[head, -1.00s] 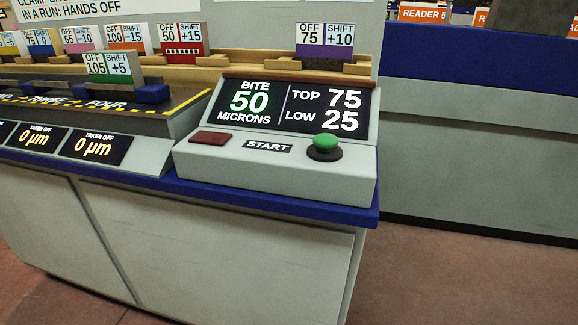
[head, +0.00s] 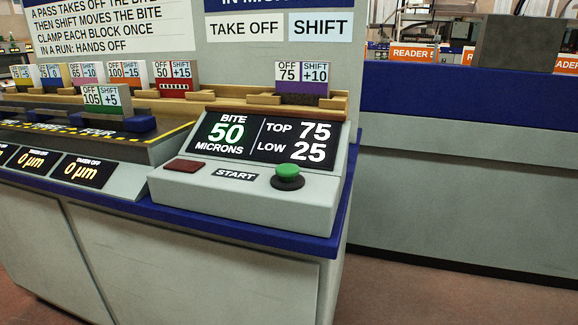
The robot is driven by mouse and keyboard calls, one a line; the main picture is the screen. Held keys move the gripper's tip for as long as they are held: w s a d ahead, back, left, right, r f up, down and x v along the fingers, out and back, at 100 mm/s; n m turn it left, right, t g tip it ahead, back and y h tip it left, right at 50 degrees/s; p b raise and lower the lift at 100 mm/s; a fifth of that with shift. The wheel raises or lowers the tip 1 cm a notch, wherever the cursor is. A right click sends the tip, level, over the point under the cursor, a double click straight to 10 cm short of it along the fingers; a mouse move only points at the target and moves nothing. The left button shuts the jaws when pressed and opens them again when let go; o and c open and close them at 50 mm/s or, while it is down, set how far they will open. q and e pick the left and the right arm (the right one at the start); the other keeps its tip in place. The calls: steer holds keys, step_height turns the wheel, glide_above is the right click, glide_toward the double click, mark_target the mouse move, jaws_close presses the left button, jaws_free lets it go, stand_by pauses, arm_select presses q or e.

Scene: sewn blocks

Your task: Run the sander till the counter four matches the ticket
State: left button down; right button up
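In the head view, the sander's console (head: 240,205) shows BITE 50 MICRONS, TOP 75, LOW 25 on its display (head: 264,140). Below it are a green START button (head: 288,174) on a black base and a dark red panel (head: 184,165). A block reading OFF 105, SHIFT +5 (head: 103,98) stands on the sander bed by a blue clamp (head: 138,123), near the word FOUR. The TAKEN OFF counters, one at the right end (head: 83,171), read 0 µm. No ticket that I can identify is in view. Neither gripper is in view.
Several blocks stand in a wooden rack behind, including 50/+15 (head: 173,78), 100/−15 (head: 126,74) and 75/+10 (head: 302,77). A wall sign (head: 105,25) gives pass rules, including hands off in a run. A blue-topped counter (head: 450,95) with READER signs stands right; floor shows between.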

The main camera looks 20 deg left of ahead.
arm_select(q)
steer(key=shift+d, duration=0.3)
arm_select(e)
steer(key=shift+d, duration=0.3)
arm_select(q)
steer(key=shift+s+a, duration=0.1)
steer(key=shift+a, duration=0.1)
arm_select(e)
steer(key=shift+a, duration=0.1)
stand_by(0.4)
